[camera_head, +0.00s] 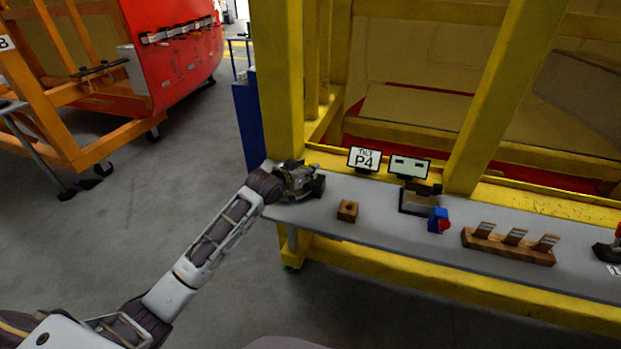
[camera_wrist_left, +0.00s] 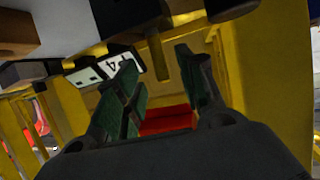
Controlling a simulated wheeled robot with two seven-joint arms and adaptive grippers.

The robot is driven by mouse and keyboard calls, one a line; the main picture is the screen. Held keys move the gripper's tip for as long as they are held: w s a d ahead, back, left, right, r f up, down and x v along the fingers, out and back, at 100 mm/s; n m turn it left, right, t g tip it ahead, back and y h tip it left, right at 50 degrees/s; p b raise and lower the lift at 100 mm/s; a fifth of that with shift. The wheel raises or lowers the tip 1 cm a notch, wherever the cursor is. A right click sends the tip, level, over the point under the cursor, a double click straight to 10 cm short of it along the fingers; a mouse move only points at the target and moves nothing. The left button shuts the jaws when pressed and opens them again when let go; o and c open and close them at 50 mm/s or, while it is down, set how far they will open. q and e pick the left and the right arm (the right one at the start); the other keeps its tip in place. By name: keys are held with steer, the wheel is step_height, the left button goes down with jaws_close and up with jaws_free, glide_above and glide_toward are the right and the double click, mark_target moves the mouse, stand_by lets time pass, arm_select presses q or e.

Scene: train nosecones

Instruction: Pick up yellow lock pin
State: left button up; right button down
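My left gripper (camera_head: 300,180) is at the left end of the grey shelf, beside the yellow upright post. In the left wrist view my left gripper (camera_wrist_left: 156,58) is open, with green pads on its two fingers. A narrow yellow peg, which looks like the yellow lock pin (camera_wrist_left: 158,62), projects from a dark part at the top of that view. It appears between the fingertips, and I see no finger closed on it. Whether a finger touches it, I cannot tell. In the head view the pin is not distinguishable behind my gripper. My right gripper is in neither view.
On the shelf (camera_head: 380,225) stand a small wooden block (camera_head: 348,210), a "TILT P4" sign (camera_head: 364,159), a second sign (camera_head: 408,167), a blue and red part (camera_head: 438,221) and a wooden holder (camera_head: 508,244). The yellow post (camera_head: 281,90) rises close behind my gripper.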

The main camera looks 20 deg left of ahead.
arm_select(q)
steer(key=shift+x, duration=1.85)
steer(key=shift+a, duration=0.1)
jaws_close()
